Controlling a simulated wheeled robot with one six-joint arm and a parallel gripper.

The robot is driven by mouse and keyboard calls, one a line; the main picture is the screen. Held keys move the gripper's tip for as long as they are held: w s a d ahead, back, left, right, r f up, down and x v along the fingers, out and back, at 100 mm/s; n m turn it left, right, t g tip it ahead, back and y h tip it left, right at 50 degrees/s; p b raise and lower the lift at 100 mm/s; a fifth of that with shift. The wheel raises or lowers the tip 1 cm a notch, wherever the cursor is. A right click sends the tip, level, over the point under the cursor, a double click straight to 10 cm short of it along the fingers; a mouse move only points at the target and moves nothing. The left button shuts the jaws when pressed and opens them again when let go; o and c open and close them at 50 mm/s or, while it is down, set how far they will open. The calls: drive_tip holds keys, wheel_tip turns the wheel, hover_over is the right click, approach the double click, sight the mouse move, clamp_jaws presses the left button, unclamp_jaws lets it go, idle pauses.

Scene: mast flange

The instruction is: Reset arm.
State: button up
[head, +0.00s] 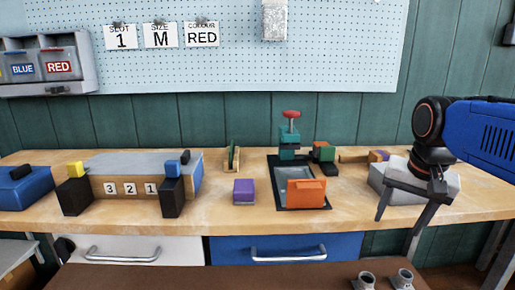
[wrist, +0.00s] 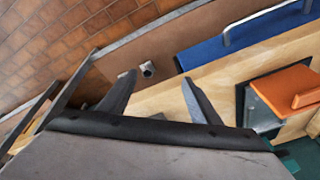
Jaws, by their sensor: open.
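My gripper (head: 396,232) is at the right of the head view, at the end of my blue arm. In the wrist view my gripper (wrist: 158,76) is open, with nothing between the fingers. Past the fingertips lie the bench's front edge and a brown surface with a small metal cup.
A numbered rack (head: 130,188) stands left. Metal cups (head: 403,279) sit at front right.

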drive_tip(key=s+a+f+n+t, duration=0.1)
drive_tip(key=s+f+n, duration=0.2)
drive_tip(key=s+f, duration=0.2)
drive_tip(key=s+a+f+n, duration=0.2)
drive_tip(key=s+f+n, duration=0.1)
drive_tip(key=s+f, duration=0.3)
wheel_tip(320, 180, down, 2)
drive_tip(key=shift+a+t, duration=0.25)
drive_tip(key=shift+t, duration=0.15)
